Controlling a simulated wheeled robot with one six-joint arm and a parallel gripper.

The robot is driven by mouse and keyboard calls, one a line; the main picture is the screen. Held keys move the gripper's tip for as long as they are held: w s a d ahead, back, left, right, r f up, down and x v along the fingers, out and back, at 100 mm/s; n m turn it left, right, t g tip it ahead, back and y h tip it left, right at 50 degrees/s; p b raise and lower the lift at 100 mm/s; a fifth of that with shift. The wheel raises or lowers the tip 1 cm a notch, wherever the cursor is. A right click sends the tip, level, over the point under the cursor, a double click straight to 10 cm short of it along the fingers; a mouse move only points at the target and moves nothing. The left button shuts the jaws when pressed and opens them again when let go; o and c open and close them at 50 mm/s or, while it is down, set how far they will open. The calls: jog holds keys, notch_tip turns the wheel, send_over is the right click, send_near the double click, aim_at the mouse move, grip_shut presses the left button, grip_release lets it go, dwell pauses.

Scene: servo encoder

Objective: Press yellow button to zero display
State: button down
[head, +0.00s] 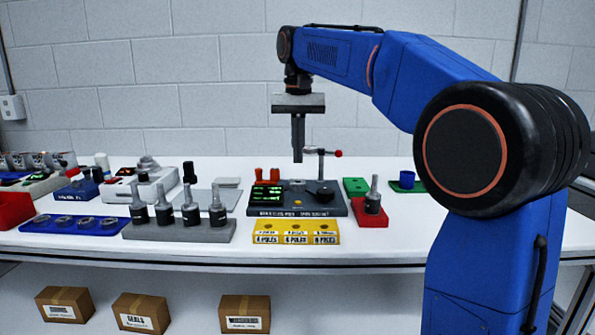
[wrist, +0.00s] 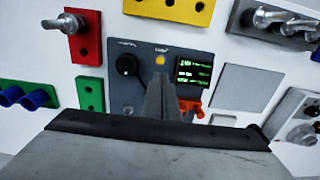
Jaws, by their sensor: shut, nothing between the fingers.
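The yellow button (wrist: 160,60) sits on the face of a dark grey test station (wrist: 117,92), between a black knob (wrist: 126,65) and a display (wrist: 193,71) with green lines. The head view shows the same station (head: 300,210), with its green-lit display (head: 265,194) at left and the knob (head: 325,194) at right. My gripper (head: 298,160) points down above the station's back half, apart from it, with its fingers together and empty. In the wrist view my gripper (wrist: 160,82) appears just below the button and hides part of the panel. The display's digits are too small to read.
A metal post with a red-tipped arm (head: 338,153) stands behind the station, close right of my fingers. Orange connectors (head: 267,175) rise at its back left. A yellow block (head: 296,234) lies in front, a red block (head: 370,213) at right, and a grey rack of shafts (head: 180,230) at left.

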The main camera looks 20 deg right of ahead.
jog(key=shift+r, duration=1.2)
